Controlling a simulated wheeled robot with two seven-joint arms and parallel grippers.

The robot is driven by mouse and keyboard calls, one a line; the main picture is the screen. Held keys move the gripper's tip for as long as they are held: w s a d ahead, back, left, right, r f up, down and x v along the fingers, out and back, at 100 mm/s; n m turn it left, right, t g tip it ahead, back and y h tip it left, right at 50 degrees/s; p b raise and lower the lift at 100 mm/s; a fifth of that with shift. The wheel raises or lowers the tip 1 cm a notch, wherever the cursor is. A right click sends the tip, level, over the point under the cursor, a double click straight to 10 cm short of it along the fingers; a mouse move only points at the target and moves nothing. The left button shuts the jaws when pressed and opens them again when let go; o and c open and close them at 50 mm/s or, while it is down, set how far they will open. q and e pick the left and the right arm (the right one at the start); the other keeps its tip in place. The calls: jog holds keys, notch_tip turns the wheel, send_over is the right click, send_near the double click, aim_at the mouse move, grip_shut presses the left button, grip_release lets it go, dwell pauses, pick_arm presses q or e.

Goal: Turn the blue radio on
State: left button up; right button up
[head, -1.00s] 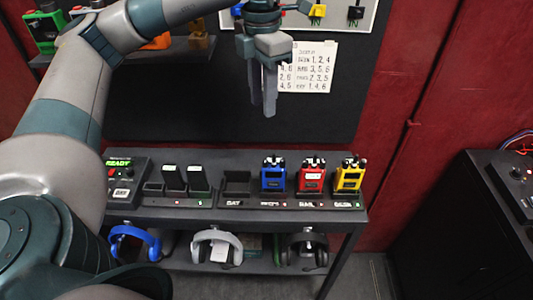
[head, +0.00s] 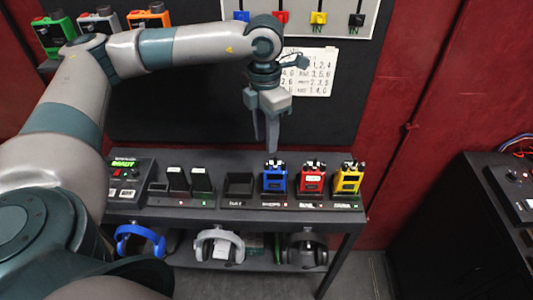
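The blue radio (head: 274,180) stands upright in a slot of the dark charger rack on the shelf top, left of a red radio (head: 311,180) and a yellow radio (head: 348,179). Small knobs show on top of the blue radio; whether it is on cannot be told. My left gripper (head: 267,145) points down just above the blue radio, slightly to its left. Its fingers look close together and I see nothing held, but their gap is unclear. My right gripper is not in view.
An empty slot (head: 239,184) and two dark battery packs (head: 189,180) sit left of the radios. A charger with a green display (head: 127,175) stands farther left. A paper sheet (head: 318,75) is on the dark board behind.

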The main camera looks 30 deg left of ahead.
aim_at(266, 163)
pick_arm(q)
notch_tip(266, 163, down, 7)
jog(key=shift+r+p, duration=0.15)
jog(key=shift+p, duration=1.05)
jog(key=shift+d+f, duration=0.1)
jog(key=shift+f, duration=0.75)
grip_shut()
